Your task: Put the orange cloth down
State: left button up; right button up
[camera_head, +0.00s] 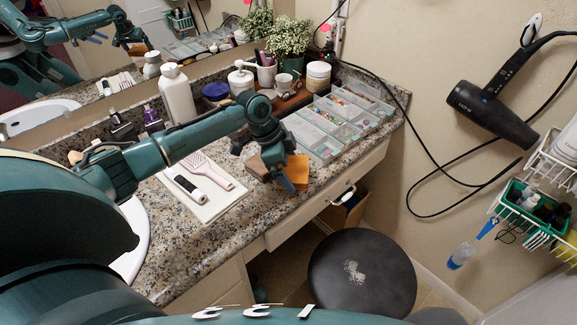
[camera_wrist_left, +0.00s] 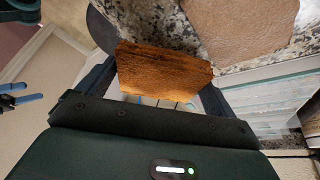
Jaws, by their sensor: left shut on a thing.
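The orange cloth (camera_head: 299,171) is between the fingers of my left gripper (camera_head: 286,182), near the counter's front edge. In the left wrist view the cloth (camera_wrist_left: 160,72) is a rough orange-brown slab across the jaws. My left gripper is shut on it. A tan-brown cloth-like piece (camera_wrist_left: 240,25) lies on the speckled granite beyond it; in the head view a brown piece (camera_head: 257,165) shows partly behind the gripper. Whether the orange cloth touches the counter cannot be told. Two blue-tipped prongs (camera_wrist_left: 18,94) at the left wrist view's edge look like my right gripper.
A white towel (camera_head: 208,206) with a hairbrush and a white-and-black tool lies left of the gripper. Clear organizer boxes (camera_head: 335,125) stand behind and right. A round black stool (camera_head: 362,272) is below the counter. Bare granite (camera_head: 262,213) shows along the front edge.

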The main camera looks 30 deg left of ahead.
pick_arm(q)
jog(key=shift+f, duration=0.15)
jog(key=o, duration=0.6)
jog(key=shift+r, duration=0.2)
jog(key=v, duration=1.2)
jog(key=shift+r, duration=0.1)
jog(key=shift+d, duration=0.1)
